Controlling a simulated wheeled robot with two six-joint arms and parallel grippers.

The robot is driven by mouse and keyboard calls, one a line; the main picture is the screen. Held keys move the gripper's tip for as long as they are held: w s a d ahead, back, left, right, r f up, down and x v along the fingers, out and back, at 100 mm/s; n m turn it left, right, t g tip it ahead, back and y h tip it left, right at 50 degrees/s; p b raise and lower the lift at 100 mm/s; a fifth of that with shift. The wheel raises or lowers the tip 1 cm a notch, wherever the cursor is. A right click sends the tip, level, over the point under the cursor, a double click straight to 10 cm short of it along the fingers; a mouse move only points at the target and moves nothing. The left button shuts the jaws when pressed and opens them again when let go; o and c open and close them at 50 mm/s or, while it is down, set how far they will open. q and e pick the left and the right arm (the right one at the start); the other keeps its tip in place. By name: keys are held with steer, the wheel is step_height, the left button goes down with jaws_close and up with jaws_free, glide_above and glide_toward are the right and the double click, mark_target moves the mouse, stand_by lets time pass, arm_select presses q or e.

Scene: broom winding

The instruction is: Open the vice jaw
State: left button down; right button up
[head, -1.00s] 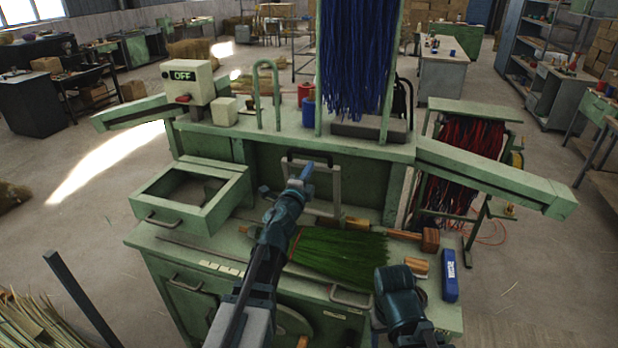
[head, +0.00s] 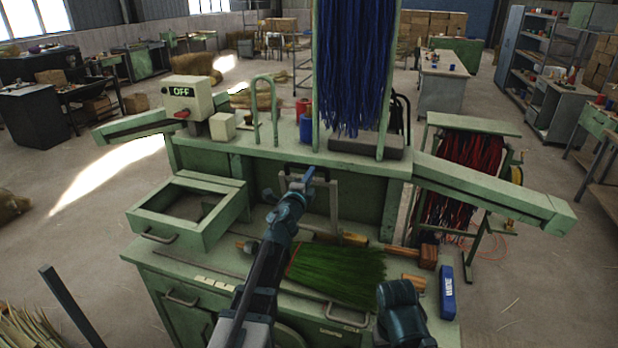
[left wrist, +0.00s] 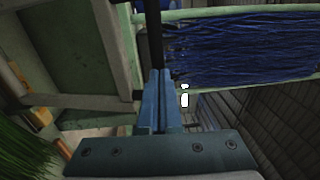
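The vice frame (head: 335,195) is a grey upright hoop at the middle of the green bench. Its black bar handle (head: 292,168) runs across the top, just below the shelf edge. My left gripper (head: 308,176) reaches up to this handle from the front. In the left wrist view the handle (left wrist: 153,35) runs straight to the blue fingertips (left wrist: 158,80), which are close together and appear shut on it. The green broom bristles (head: 335,272) lie on the bench below. My right arm shows at lower right, but its fingers are out of sight.
An open green drawer box (head: 215,230) stands left of the frame. A wooden mallet (head: 427,256) and a blue box (head: 447,292) lie on the right. Blue strands (head: 355,70) hang above the shelf. A switch box (head: 185,103) reads OFF.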

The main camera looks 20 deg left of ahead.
arm_select(q)
steer(key=w+r+p, duration=0.1)
steer(key=w+r, duration=0.1)
steer(key=w, duration=0.8)
steer(key=shift+w+d+p, duration=0.2)
steer(key=shift+p, duration=0.1)
arm_select(e)
step_height(320, 180, up, 2)
arm_select(q)
steer(key=shift+s+r, duration=0.1)
steer(key=shift+s, duration=0.05)
arm_select(e)
steer(key=shift+r, duration=0.1)
